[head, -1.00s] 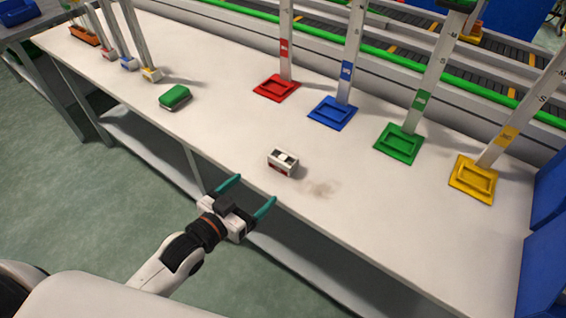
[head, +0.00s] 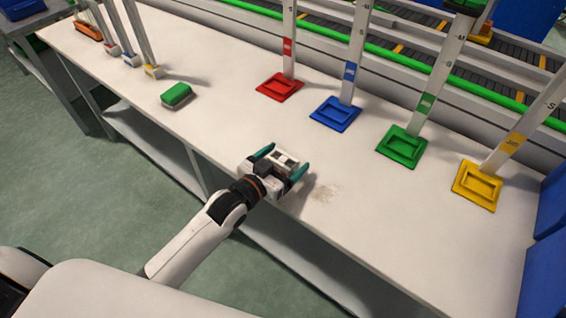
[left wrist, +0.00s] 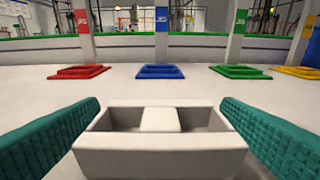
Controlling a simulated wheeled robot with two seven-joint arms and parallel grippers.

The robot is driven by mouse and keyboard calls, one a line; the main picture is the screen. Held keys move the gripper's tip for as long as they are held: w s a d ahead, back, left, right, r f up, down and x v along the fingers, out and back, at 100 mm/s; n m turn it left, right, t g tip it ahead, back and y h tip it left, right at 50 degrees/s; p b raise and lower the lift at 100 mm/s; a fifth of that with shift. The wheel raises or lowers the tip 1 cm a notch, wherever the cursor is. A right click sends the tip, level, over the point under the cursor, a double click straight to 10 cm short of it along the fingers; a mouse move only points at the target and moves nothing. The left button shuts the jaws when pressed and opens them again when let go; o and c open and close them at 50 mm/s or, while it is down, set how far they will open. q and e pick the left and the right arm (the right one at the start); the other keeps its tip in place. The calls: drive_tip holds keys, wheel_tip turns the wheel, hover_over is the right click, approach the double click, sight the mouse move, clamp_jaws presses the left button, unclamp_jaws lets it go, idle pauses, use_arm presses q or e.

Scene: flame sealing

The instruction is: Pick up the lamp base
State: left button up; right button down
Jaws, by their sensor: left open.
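The lamp base is a small white block (head: 285,158) with two openings in its top, near the front edge of the table. In the left wrist view the lamp base (left wrist: 160,143) sits upright between the two teal fingers. My left gripper (head: 280,161) is open, with one finger on each side of the block. A gap shows between the block and each finger at the near end; whether either finger touches it farther down I cannot tell. The block's front lower part is hidden in the head view by the gripper. My right gripper is out of view.
Red (head: 280,87), blue (head: 335,113), green (head: 402,146) and yellow (head: 477,186) trays with posts stand behind on the white table (head: 230,120). A green-topped block (head: 176,95) lies to the left. A dark smudge marks the table right of the gripper. Blue bins are at far right.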

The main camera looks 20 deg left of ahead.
use_arm(q)
drive_tip(key=shift+x, duration=0.9)
drive_tip(key=shift+s, duration=0.1)
drive_tip(key=c, duration=1.2)
drive_tip(key=shift+o, duration=0.2)
